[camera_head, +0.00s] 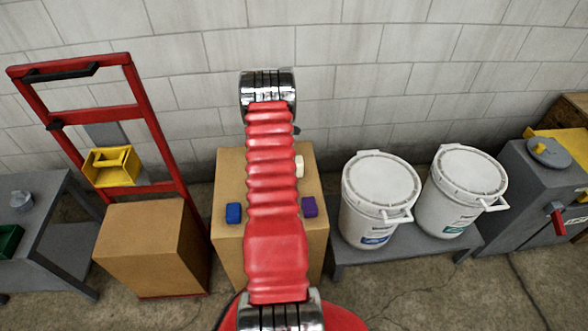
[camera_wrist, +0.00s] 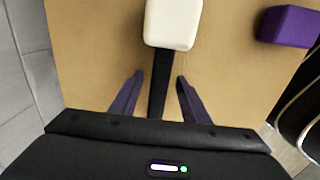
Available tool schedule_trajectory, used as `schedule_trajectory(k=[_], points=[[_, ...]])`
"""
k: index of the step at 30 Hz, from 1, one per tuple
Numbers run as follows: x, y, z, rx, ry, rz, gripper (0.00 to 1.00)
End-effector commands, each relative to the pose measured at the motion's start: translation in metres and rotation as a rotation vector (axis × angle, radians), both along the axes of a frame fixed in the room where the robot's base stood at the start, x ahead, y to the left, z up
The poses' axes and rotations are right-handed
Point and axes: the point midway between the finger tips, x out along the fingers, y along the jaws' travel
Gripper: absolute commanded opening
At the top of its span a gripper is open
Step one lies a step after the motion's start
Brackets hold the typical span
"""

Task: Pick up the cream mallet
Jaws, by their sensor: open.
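The cream mallet shows in the wrist view as a pale block-shaped head (camera_wrist: 173,22), cut off by the top edge. A dark bar (camera_wrist: 160,88), apparently its handle, runs from the head toward my gripper. In the head view a small part of the cream head (camera_head: 299,167) shows beside my arm; the rest is hidden behind it. My gripper (camera_wrist: 160,76) is open, its two dark purple-tinted fingers on either side of the handle with a gap to each. I cannot tell how high the fingers are above the box. In the head view my gripper is hidden.
The mallet lies on a cardboard box (camera_head: 229,180). A purple block (camera_wrist: 288,26) is to the right on it, and a blue block (camera_head: 233,213) to the left. White buckets (camera_head: 381,185) stand right of the box; a red hand truck (camera_head: 148,130) stands left. A block wall is behind.

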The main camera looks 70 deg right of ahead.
Motion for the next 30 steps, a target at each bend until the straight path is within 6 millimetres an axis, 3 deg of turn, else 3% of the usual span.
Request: schedule_trajectory(k=[17,30], points=[[0.0001,0.0000,-0.0031,-0.001,0.000,0.000,0.42],[0.0001,0.0000,-0.0031,0.000,0.000,0.000,0.13]])
